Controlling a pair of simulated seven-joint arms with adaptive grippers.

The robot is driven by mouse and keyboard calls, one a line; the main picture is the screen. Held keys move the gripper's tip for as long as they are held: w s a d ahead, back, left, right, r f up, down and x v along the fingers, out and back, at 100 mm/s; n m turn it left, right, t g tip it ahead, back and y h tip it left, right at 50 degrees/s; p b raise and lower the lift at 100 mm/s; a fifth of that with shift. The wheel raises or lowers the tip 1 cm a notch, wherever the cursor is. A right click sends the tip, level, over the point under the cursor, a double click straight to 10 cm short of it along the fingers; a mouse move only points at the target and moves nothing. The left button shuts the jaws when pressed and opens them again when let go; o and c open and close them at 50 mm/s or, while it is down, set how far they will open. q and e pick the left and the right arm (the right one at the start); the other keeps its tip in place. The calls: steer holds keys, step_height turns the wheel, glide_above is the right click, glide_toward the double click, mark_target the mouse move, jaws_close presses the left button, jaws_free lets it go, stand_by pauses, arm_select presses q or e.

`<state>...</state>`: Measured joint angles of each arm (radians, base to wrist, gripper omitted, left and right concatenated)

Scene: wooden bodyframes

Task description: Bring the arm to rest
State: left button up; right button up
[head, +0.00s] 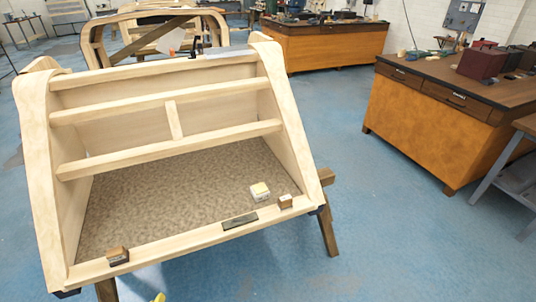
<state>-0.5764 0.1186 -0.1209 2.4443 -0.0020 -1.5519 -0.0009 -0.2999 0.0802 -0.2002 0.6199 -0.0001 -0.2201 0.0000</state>
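Neither of my arms nor grippers shows clearly in the head view. A wooden bodyframe (170,89) of pale timber stands in front of me, with slanted sides, crossbars and a brown speckled floor panel (165,190). A small pale block with a yellowish top (260,192) sits on the panel near its front right. A small brown block (285,201) is beside it at the front rail. Another brown block (118,256) sits on the front rail at the left. A dark flat piece (240,221) lies on the front rail between them.
The frame rests on wooden trestle legs (328,231). A wooden workbench (430,115) with tools and boxes stands at the right, another (325,45) behind. More wooden frames (150,30) stand at the back. Blue floor (400,240) is clear at right. A small yellow thing (160,297) is cut off below.

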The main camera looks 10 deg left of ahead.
arm_select(q)
steer(key=s+d+f+g+h, duration=0.1)
steer(key=s+d+f+h, duration=0.15)
steer(key=f, duration=1.35)
steer(key=s+d+f+g+h, duration=0.1)
steer(key=d+f+g, duration=0.15)
steer(key=f, duration=1.25)
steer(key=s+f+n+g+h, duration=0.1)
steer(key=s+f+n+g, duration=0.1)
steer(key=s+f, duration=1.7)
steer(key=shift+s+d+f+n, duration=0.25)
steer(key=shift+s+n, duration=0.45)
steer(key=shift+s, duration=0.5)
